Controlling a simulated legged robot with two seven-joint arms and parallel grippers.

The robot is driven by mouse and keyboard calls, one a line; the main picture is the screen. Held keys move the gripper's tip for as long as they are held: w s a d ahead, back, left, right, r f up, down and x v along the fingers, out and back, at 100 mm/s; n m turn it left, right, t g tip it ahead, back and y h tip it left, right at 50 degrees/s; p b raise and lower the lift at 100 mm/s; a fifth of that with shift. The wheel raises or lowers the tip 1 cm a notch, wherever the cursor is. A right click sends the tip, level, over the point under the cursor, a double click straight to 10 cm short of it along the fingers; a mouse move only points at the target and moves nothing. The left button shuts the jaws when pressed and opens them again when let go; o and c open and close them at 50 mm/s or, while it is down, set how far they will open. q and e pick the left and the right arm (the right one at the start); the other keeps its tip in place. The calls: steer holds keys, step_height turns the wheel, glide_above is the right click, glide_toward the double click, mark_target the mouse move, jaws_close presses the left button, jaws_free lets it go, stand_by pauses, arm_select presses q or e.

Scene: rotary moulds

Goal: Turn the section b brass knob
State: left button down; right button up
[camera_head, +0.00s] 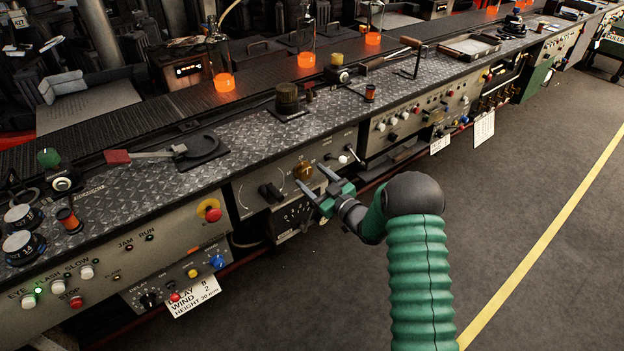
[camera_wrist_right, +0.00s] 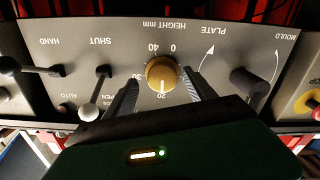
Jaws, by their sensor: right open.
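The brass knob (camera_head: 303,171) sits on the grey front panel below the patterned metal ledge. In the right wrist view the brass knob (camera_wrist_right: 161,74) has a pale pointer line aimed near 20 on its "HEIGHT mm" scale. My right gripper (camera_head: 316,180) is open in front of the panel. In the right wrist view its two fingers (camera_wrist_right: 157,88) stand on either side of the knob, with visible gaps, so they appear apart from it. Whether the fingertips reach the knob's depth is hard to tell. My left gripper is not in view.
Beside the knob are a black "MOULD" handle (camera_wrist_right: 249,86), a "SHUT" lever (camera_wrist_right: 97,92) and a "HAND" lever (camera_wrist_right: 30,68). A red button (camera_head: 213,215) is on the panel to the left. Glowing orange pieces (camera_head: 306,60) stand on the conveyor behind. The floor (camera_head: 520,200) at right is clear.

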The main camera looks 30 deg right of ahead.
steer(key=shift+w+a+r, duration=0.25)
steer(key=shift+w+a, duration=0.3)
steer(key=shift+a, duration=0.1)
steer(key=shift+d+f, duration=0.2)
steer(key=shift+d, duration=0.3)
steer(key=shift+c, duration=0.7)
steer(key=shift+d+f, duration=0.1)
steer(key=shift+d, duration=0.1)
steer(key=shift+c, duration=2.5)
steer(key=shift+a, duration=0.35)
steer(key=c, duration=0.7)
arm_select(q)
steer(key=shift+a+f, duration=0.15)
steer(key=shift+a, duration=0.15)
arm_select(e)
steer(key=shift+d+r, duration=0.1)
steer(key=shift+r, duration=0.1)
steer(key=shift+c, duration=0.2)
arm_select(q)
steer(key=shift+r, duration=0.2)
arm_select(e)
steer(key=shift+r, duration=0.1)
